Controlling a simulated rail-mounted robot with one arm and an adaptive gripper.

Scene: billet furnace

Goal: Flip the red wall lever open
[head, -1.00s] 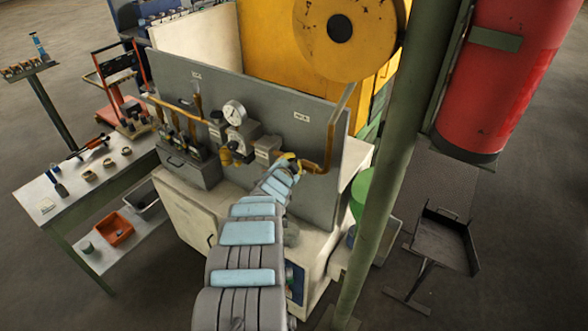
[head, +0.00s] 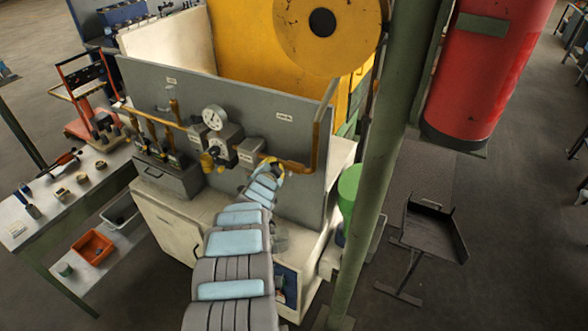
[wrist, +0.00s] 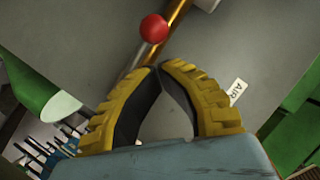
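In the wrist view a round red knob (wrist: 153,28) shows just beyond my fingertips, in front of a brass-coloured pipe and a grey panel. My gripper (wrist: 159,67) has yellow fingers with dark inner pads. Their tips are almost together, with nothing between them and apart from the knob. In the head view my gripper (head: 272,164) is at the panel, near the right-hand copper pipe, and the red knob cannot be made out there.
The grey panel (head: 290,150) carries a round gauge (head: 214,118) and copper pipes (head: 315,150), close to my gripper. A green post (head: 375,190) stands to the right, with a red cylinder (head: 490,70) behind it. A bench (head: 40,235) stands at the left.

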